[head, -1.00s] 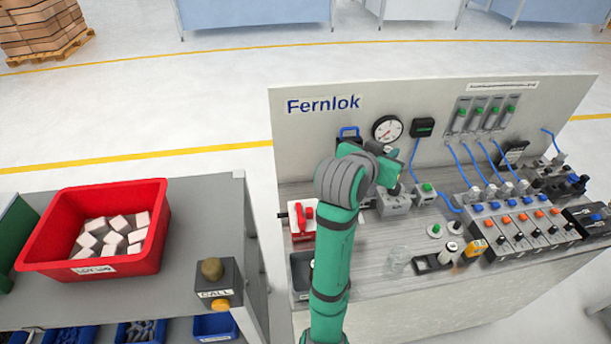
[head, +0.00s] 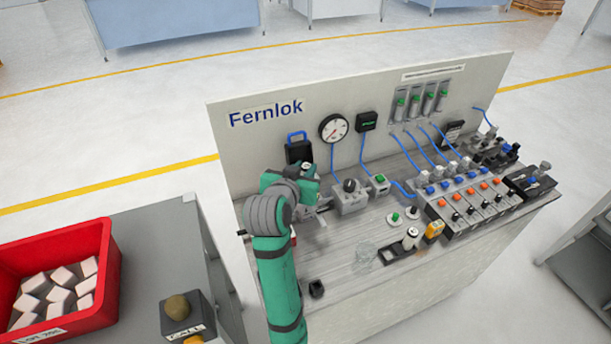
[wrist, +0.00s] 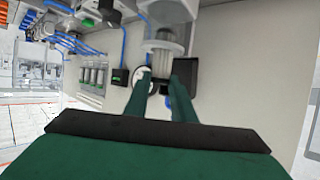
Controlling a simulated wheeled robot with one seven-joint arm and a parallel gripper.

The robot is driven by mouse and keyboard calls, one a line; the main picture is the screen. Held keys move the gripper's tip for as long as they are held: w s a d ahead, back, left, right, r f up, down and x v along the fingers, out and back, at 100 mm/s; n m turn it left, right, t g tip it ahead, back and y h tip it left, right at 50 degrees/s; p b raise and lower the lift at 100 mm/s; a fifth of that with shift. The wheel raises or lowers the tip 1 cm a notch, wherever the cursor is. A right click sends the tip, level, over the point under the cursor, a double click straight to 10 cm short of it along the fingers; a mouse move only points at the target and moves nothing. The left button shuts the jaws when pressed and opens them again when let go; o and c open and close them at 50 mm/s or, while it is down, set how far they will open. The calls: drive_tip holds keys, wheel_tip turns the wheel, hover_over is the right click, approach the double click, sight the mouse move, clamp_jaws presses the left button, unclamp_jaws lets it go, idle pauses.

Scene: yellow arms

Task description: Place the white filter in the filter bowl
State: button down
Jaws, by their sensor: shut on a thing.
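A white cylinder, likely the white filter (head: 411,234), stands upright by the black tray on the bench. A clear see-through cup, likely the filter bowl (head: 366,255), stands left of it on the bench. My gripper (wrist: 163,70) is at the left end of the bench, near the back panel; in the head view my arm hides most of it. In the wrist view its two green fingers are on either side of a greyish ribbed cylinder (wrist: 166,44) with a grey collar. I cannot tell whether this cylinder is still joined to a fixture.
The black tray (head: 393,255) lies in front of the rows of valves (head: 470,205). A round gauge (head: 333,128) and a black box (head: 299,150) are on the panel. A red crate (head: 108,262) of white blocks stands left. Bare bench lies around the clear cup.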

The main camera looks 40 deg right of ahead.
wheel_tip(320, 180, down, 2)
drive_tip(key=shift+s+d+f, duration=0.1)
drive_tip(key=shift+s+d, duration=0.05)
drive_tip(key=shift+d, duration=0.1)
drive_tip(key=shift+f, duration=0.25)
drive_tip(key=c, duration=1.5)
unclamp_jaws()
drive_tip(key=shift+w, duration=0.2)
drive_tip(key=shift+s+d, duration=0.1)
drive_tip(key=shift+s, duration=0.05)
drive_tip(key=shift+r, duration=0.15)
drive_tip(key=shift+a+r, duration=0.2)
drive_tip(key=shift+a, duration=0.25)
drive_tip(key=v, duration=1.1)
drive_tip(key=shift+s+a, duration=0.1)
drive_tip(key=shift+s, duration=0.15)
